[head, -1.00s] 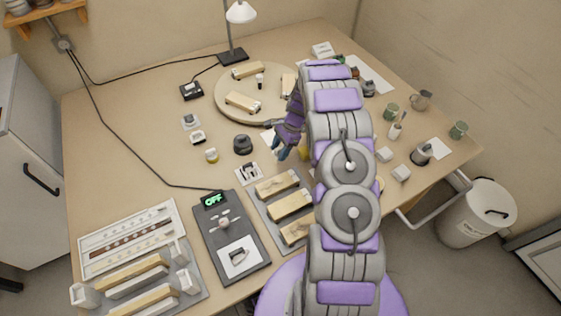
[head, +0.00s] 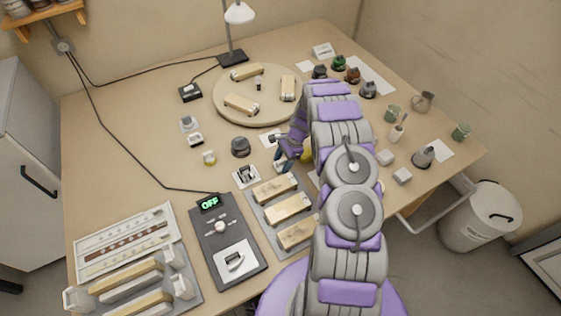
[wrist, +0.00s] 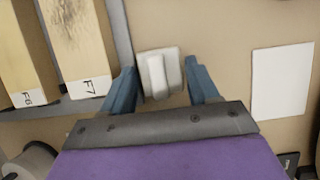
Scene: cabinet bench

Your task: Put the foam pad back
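A small white block with a raised ridge, likely the foam pad (wrist: 158,74), lies between my fingertips in the wrist view. In the head view a white piece (head: 281,168) shows just below my fingers, partly hidden by them. My gripper (head: 285,161) is low over the table, behind the tray of wooden blocks. In the wrist view its two blue fingers (wrist: 161,84) are apart, one on each side of the white block, with thin gaps visible. I cannot tell whether the fingers reach down to its height.
A grey tray with labelled wooden blocks (head: 288,209) lies close to my gripper. A small white holder (head: 246,176) and a dark knob-like weight (head: 240,147) stand to its left. A grey device reading OFF (head: 221,228) is further left. A round board (head: 221,98) lies behind.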

